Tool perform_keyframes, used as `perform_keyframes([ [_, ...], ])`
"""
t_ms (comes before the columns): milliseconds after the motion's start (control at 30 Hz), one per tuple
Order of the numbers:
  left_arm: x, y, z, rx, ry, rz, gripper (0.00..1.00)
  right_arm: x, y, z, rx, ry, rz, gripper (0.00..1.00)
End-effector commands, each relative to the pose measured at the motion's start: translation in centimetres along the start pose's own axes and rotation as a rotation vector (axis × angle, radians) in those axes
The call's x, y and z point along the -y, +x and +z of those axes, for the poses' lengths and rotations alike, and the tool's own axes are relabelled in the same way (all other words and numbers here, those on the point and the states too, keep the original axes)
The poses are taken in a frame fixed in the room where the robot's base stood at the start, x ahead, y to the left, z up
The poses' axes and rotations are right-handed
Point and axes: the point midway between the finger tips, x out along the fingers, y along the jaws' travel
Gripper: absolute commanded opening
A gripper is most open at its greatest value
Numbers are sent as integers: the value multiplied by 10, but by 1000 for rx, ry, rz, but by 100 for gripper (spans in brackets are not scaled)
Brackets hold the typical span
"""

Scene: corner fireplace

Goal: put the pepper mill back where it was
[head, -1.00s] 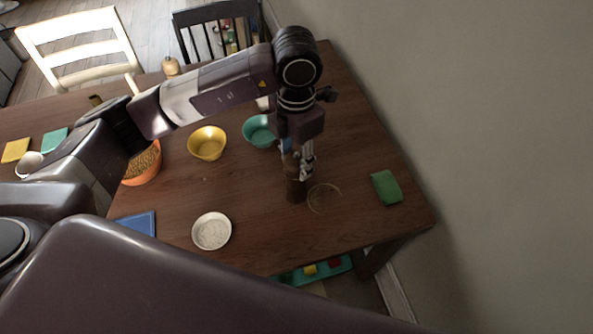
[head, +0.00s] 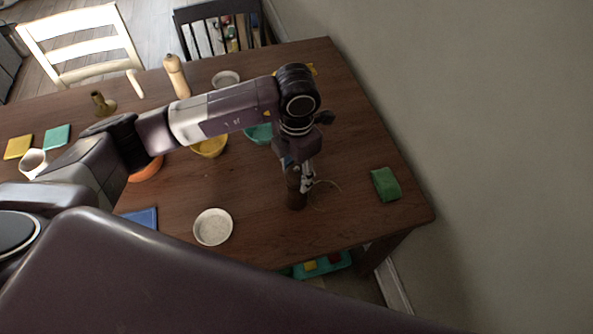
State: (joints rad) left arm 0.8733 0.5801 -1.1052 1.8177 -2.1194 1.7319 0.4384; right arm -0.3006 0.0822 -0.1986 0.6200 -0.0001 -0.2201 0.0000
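A dark brown mill (head: 296,190), which looks like the pepper mill, stands on the table's right part. My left gripper (head: 307,178) points down from above, its fingers at the mill's upper right side. The arm hides part of the mill's top, and I cannot tell whether the fingers are closed around it. A thin ring outline (head: 338,188) is on the table just right of the mill; the mill is beside it. My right gripper is not in view.
A green sponge-like block (head: 385,184) lies right of the ring. A white bowl (head: 213,227) is at front left. Yellow (head: 210,148) and teal (head: 258,133) bowls sit behind, partly under my arm. The table (head: 265,215) is bare around the mill's front.

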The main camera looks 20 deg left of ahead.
Motion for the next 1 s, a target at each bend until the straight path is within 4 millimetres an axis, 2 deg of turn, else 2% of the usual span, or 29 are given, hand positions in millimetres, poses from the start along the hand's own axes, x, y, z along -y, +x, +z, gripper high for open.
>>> perform_keyframes([
  [100,0,0,0,0,-1,0,56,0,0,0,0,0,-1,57],
  [467,0,-6,0,0,-1,0,56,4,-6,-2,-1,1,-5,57],
  [500,-1,-8,1,3,-1,1,56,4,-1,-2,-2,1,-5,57],
  [567,-1,-17,2,5,-1,3,56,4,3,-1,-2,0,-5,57],
  [800,-1,-69,2,7,0,3,56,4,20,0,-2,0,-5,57],
  [1000,-1,-106,1,3,-1,3,56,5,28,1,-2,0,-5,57],
])
